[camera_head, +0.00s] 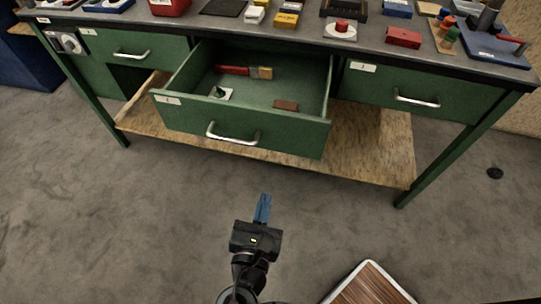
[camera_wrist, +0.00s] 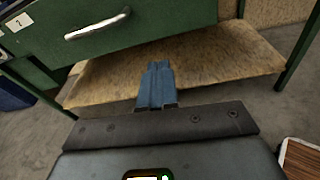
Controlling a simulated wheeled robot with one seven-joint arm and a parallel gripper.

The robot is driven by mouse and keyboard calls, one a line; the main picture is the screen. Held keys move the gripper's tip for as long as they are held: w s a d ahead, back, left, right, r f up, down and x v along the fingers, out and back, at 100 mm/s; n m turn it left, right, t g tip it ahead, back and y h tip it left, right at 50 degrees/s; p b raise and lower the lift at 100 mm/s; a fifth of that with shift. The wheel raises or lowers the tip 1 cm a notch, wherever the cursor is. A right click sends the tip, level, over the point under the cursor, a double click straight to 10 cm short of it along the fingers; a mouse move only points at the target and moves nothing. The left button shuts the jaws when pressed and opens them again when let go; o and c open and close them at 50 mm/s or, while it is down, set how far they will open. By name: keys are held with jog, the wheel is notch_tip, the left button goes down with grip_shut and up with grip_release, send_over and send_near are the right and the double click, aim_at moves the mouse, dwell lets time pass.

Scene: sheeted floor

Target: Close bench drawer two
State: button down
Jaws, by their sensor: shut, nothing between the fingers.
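Bench drawer two (camera_head: 240,138) is the green middle drawer of the bench. It is pulled well out, and its inside shows. Its front also shows in the wrist view (camera_wrist: 150,22), with a label (camera_wrist: 18,23) reading 2. Its silver bar handle (camera_head: 232,136) is on the front face; it also shows in the wrist view (camera_wrist: 97,26). A red-handled brush, a small white piece with a green top and a brown block lie in the drawer. My gripper (camera_head: 263,208), with blue fingers, is shut and empty, in front of the drawer and apart from it.
Left drawer (camera_head: 115,45) and right drawer (camera_head: 425,92) look shut. Many small items stand on the bench top (camera_head: 225,27). A wooden lower shelf (camera_head: 370,150) lies beneath. A wood-topped, pale-edged object (camera_head: 368,286) is at bottom right. The grey floor in front is mostly clear.

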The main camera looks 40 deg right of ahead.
notch_tip(320, 180, up, 2)
jog(key=w+h, duration=0.2)
send_near(275, 136)
jog(key=shift+n, duration=0.3)
jog(key=x, duration=0.6)
jog(key=shift+w+d+f, duration=0.15)
jog(key=shift+w+d, duration=0.05)
jog(key=shift+d, duration=0.15)
jog(key=shift+d, duration=0.1)
jog(key=shift+w+d, duration=0.2)
jog(key=b+x, duration=0.2)
jog(key=x, duration=2.2)
jog(key=shift+w+b, duration=0.1)
jog(key=shift+b, duration=0.2)
jog(key=shift+w+d, duration=0.2)
jog(key=shift+d, duration=0.05)
jog(key=shift+w+d+r, duration=0.15)
jog(key=shift+d+r, duration=0.05)
jog(key=shift+r, duration=0.1)
